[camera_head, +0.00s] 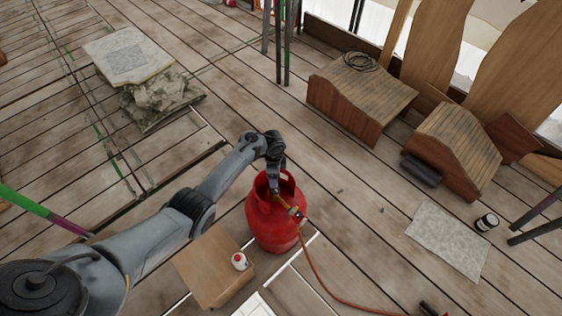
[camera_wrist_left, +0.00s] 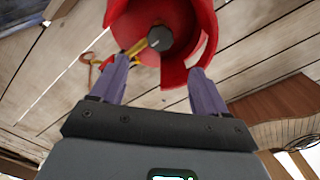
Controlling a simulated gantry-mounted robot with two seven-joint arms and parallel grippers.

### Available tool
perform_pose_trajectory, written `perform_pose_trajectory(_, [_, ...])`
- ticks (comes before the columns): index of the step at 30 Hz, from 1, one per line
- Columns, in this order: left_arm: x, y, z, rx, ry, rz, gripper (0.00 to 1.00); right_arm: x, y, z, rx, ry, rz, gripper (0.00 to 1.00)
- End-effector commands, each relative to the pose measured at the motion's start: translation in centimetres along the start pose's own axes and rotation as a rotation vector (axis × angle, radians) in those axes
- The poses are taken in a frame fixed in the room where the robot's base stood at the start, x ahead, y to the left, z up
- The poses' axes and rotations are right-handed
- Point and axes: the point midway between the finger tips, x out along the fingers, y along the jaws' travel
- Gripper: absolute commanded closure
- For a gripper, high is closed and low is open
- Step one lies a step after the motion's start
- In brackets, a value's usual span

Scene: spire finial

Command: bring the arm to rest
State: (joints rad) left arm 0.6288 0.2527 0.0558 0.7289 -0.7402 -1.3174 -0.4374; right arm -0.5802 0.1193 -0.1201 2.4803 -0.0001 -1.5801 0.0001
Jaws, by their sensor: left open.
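My left arm comes in from the left in the head view. Its gripper (camera_head: 275,188) is over the top of a red gas cylinder (camera_head: 272,226), by the cylinder's collar. In the left wrist view the two purple fingers of my left gripper (camera_wrist_left: 155,85) stand apart. The red collar (camera_wrist_left: 202,42) and a dark round valve knob (camera_wrist_left: 160,38) lie beyond the fingertips, with nothing clearly held between them. A yellow brass fitting (camera_head: 290,208) sits at the cylinder's valve. My right gripper does not show.
An orange hose (camera_head: 318,270) runs from the fitting across the plank floor. A wooden box (camera_head: 212,265) with a small white and red can (camera_head: 239,261) stands beside the cylinder. Dark poles (camera_head: 283,45) rise behind. Curved wooden blocks (camera_head: 360,95) lie at upper right.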

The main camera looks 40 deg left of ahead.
Motion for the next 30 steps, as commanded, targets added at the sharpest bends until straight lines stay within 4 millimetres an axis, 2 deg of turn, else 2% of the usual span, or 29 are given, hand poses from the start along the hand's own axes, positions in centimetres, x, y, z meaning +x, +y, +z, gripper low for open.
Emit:
perform_pose_trajectory(8, [0.5, 0.6, 0.2, -0.018, -0.011, -0.019, 0.25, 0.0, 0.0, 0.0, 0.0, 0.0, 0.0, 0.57])
perform_pose_trajectory(14, [1.6, 3.5, 0.9, -0.102, -0.034, -0.095, 0.25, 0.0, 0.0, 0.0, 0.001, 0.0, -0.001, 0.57])
perform_pose_trajectory(17, [1.8, 6.4, 1.2, -0.168, -0.034, -0.143, 0.25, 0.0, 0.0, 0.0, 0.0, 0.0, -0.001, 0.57])
perform_pose_trajectory(22, [0.3, 12.8, 1.6, -0.302, 0.009, -0.207, 0.25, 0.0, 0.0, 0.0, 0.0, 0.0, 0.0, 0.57])
perform_pose_trajectory(26, [-2.2, 18.5, 2.1, -0.417, 0.068, -0.227, 0.25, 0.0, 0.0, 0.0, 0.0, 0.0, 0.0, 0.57])
perform_pose_trajectory(30, [-5.6, 23.8, 2.9, -0.537, 0.136, -0.222, 0.25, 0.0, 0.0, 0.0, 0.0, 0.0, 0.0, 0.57])
